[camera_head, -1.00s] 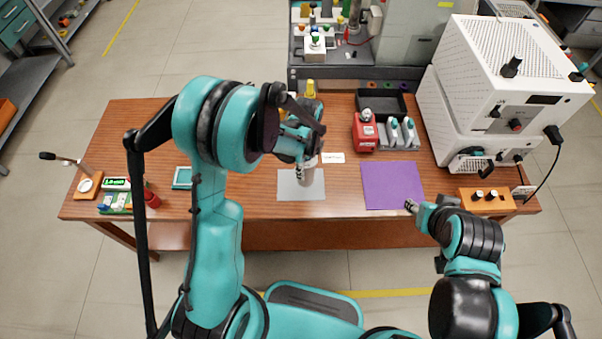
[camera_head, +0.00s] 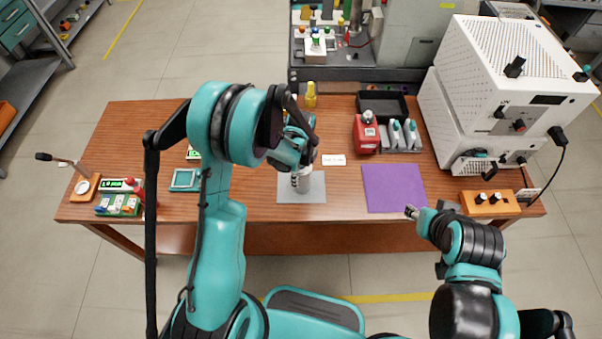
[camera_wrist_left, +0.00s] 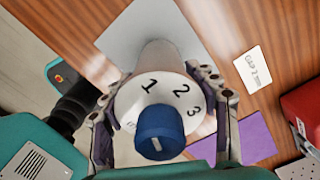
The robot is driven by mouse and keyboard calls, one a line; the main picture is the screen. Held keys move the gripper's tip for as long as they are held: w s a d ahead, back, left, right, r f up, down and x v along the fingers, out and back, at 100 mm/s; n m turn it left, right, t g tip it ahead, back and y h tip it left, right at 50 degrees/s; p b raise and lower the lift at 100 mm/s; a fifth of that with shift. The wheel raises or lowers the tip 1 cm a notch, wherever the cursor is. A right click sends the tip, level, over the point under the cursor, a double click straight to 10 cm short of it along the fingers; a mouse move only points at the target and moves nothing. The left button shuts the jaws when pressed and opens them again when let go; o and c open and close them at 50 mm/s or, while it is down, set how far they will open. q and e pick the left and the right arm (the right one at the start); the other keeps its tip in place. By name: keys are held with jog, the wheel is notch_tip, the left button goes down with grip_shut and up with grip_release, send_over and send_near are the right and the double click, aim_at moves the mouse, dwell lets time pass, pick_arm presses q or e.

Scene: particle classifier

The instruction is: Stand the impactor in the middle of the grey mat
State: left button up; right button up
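The impactor (camera_head: 302,181) is a pale upright cylinder over the grey mat (camera_head: 317,195). In the left wrist view the impactor (camera_wrist_left: 158,88) shows a white top numbered 1, 2, 3 and a blue knob. My left gripper (camera_head: 298,167) has its fingers on both sides of its upper part, apparently closed against it. The impactor's foot overlaps the mat; whether it touches the mat or hangs just above is hard to tell. My right gripper (camera_head: 412,211) is empty near the purple mat's front corner; its fingers are too small to judge.
A purple mat (camera_head: 393,188) lies to the right. A white card (camera_head: 334,160), a red device (camera_head: 366,133) and a black tray (camera_head: 383,105) stand behind. A teal-framed square (camera_head: 185,180) lies left. A large white machine (camera_head: 500,90) fills the right end.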

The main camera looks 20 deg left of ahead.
pick_arm(q)
jog(key=shift+o, duration=1.3)
jog(key=shift+r, duration=0.15)
notch_tip(320, 180, up, 12)
jog(key=p, duration=0.3)
jog(key=shift+p, duration=0.4)
jog(key=s+a+r+n+t, duration=0.2)
jog(key=s+r+n+t, duration=0.5)
jog(key=s+r+n, duration=0.7)
jog(key=s+n, duration=0.3)
jog(key=n, duration=0.3)
jog(key=shift+a+r, duration=0.25)
jog(key=shift+a, duration=0.1)
